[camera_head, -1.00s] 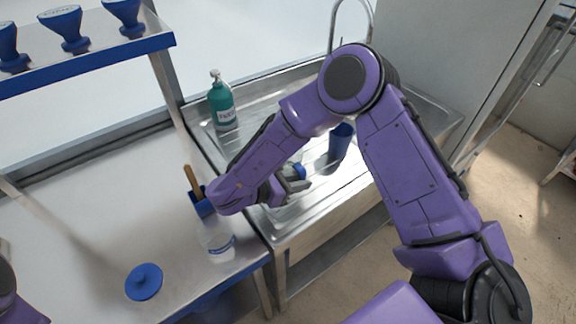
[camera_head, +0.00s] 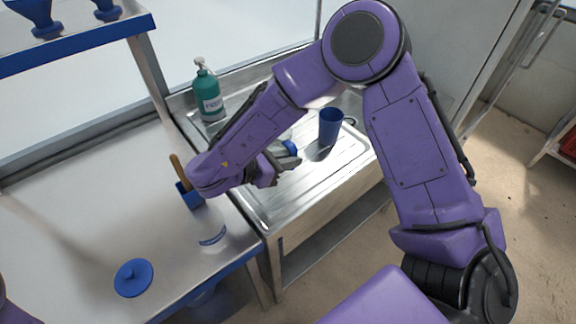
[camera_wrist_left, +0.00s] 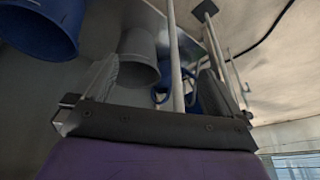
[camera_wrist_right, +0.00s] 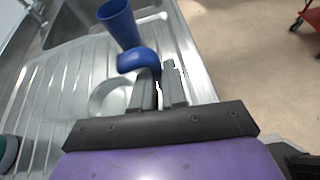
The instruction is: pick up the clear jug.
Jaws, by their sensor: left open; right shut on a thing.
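The clear jug (camera_wrist_right: 108,97) is see-through with a blue handle (camera_wrist_right: 138,60) and is on or just above the ribbed steel drainboard; I cannot tell if it touches. In the head view its blue handle (camera_head: 289,147) shows beside my right gripper (camera_head: 278,167), and most of its body is hidden by my arm. In the right wrist view my right gripper (camera_wrist_right: 163,86) is shut on the jug's handle. My left gripper (camera_wrist_left: 160,85) is open in the left wrist view, with nothing held, below blue and grey containers; only a bit of that arm shows in the head view.
A blue cup (camera_head: 331,127) stands on the drainboard near the jug. A green pump bottle (camera_head: 208,95) stands behind. On the bench at left are a blue holder (camera_head: 189,196) with a wooden handle, a clear tub (camera_head: 212,235) and a blue lid (camera_head: 133,278). A shelf (camera_head: 80,43) overhangs.

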